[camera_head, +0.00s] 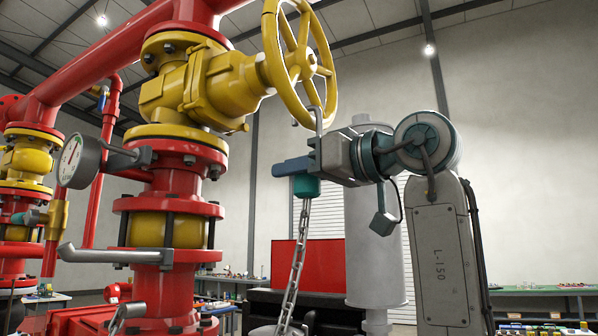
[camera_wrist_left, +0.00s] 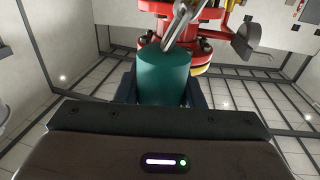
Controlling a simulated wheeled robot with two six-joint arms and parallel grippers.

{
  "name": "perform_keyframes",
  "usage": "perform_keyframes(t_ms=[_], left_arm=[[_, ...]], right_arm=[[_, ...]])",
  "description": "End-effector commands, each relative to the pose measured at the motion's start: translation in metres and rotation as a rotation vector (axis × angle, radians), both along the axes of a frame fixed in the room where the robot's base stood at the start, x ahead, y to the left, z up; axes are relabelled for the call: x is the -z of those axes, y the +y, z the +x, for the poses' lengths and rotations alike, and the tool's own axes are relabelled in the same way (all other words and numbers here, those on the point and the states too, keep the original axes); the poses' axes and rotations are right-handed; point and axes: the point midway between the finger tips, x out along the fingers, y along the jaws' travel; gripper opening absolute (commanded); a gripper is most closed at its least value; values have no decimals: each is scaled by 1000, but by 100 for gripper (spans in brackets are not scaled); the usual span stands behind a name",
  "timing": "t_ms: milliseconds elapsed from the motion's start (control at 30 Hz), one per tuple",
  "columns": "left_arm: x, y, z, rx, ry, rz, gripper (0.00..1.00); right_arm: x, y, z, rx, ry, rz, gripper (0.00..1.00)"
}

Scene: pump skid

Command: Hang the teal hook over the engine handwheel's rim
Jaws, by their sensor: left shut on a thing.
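The teal hook's teal body (camera_head: 306,186) is clamped in my left gripper (camera_head: 300,168); its thin grey metal hook part (camera_head: 318,121) rises above the jaws. A chain (camera_head: 297,262) hangs down below the teal body. The yellow handwheel (camera_head: 288,92) is on the yellow valve, just above my gripper. The hook's top is at the lower right of the rim in the picture; I cannot tell whether it touches or goes over it. In the left wrist view the teal body (camera_wrist_left: 165,78) sits between dark fingers, with a metal part at its far end. My right gripper is not in view.
The yellow valve (camera_head: 190,88) and red flanged pipework (camera_head: 170,185) stand left of my gripper. A pressure gauge (camera_head: 78,161) and a grey lever (camera_head: 115,256) stick out from it. A grey-white cylinder (camera_head: 376,255) and a red panel (camera_head: 305,265) are behind. Open space lies right of the handwheel.

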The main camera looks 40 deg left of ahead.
Motion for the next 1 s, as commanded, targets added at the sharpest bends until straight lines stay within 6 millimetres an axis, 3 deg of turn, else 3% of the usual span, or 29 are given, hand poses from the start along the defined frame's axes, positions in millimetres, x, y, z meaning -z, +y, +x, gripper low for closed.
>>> perform_keyframes(t_ms=[167, 200, 300, 333, 700, 1000], left_arm=[[0, 0, 0, 0, 0, 0, 9], [0, 0, 0, 0, 0, 0, 39], [0, 0, 0, 0, 0, 0, 58], [0, 0, 0, 0, 0, 0, 60], [0, 0, 0, 0, 0, 0, 60], [3, -59, 5, 5, 2, 2, 60]], right_arm=[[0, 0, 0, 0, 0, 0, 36], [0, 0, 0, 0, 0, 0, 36], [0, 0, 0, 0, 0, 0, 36], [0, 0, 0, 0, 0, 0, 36], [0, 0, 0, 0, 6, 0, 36], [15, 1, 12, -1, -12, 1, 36]])
